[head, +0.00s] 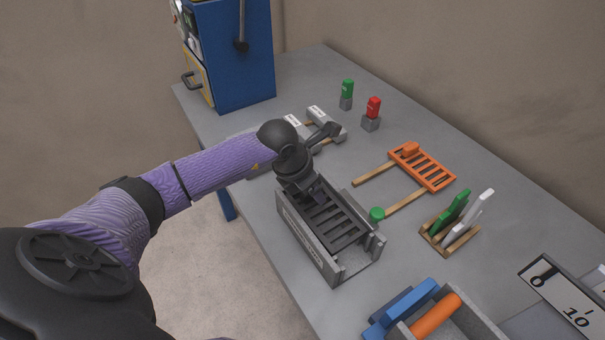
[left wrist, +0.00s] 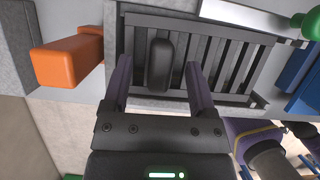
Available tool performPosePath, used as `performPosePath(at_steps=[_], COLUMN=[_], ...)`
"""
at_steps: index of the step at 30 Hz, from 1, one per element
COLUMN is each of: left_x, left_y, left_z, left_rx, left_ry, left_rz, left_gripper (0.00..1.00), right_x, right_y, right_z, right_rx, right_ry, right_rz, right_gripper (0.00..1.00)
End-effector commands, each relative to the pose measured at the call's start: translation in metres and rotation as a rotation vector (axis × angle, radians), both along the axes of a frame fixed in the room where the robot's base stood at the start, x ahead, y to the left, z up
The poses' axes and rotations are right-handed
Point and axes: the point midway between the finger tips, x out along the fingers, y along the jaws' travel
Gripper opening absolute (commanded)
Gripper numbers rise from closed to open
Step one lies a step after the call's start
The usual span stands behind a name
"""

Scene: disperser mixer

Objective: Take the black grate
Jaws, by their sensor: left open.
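The black grate (head: 340,222) lies in a grey open-topped box (head: 308,240) near the table's front edge. In the left wrist view the grate's slats (left wrist: 222,62) fill the upper middle, with a dark upright handle (left wrist: 159,66) standing out from it. My left gripper (head: 318,192) is over the grate's far part, reaching in from the left. In its wrist view the left gripper (left wrist: 157,72) has its two fingers apart, one on each side of the handle. Contact with the handle cannot be told. My arm hides part of the grate in the head view. My right gripper is not in view.
An orange grate with wooden handles (head: 425,166) lies to the right. A wooden rack (head: 450,236) holds green and white pieces. A grey box with an orange handle (head: 435,316) stands in front. Green (head: 347,90) and red (head: 372,110) buttons and a blue machine (head: 232,55) are behind.

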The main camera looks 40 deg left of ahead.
Motion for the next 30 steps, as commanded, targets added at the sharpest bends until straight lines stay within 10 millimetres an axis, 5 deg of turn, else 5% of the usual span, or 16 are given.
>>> performPosePath(at_steps=[11,21,29,30], left_x=[0.0047,0.0045,0.0044,0.0044], left_y=[-0.0016,-0.0016,-0.0016,-0.0016], left_z=[-0.0112,-0.0111,-0.0111,-0.0111], left_rx=[0.001,0.0,0.0,0.0], left_ry=[0.0,0.0,0.0,0.0], left_rz=[-0.001,0.0,0.0,0.0], left_gripper=[0.74,0.02,0.0,0.26], right_x=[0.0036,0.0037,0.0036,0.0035], right_y=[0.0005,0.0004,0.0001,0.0], right_z=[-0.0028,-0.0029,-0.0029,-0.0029], right_rx=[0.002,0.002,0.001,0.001], right_ry=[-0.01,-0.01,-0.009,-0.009], right_rz=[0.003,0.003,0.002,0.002], right_gripper=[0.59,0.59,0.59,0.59])
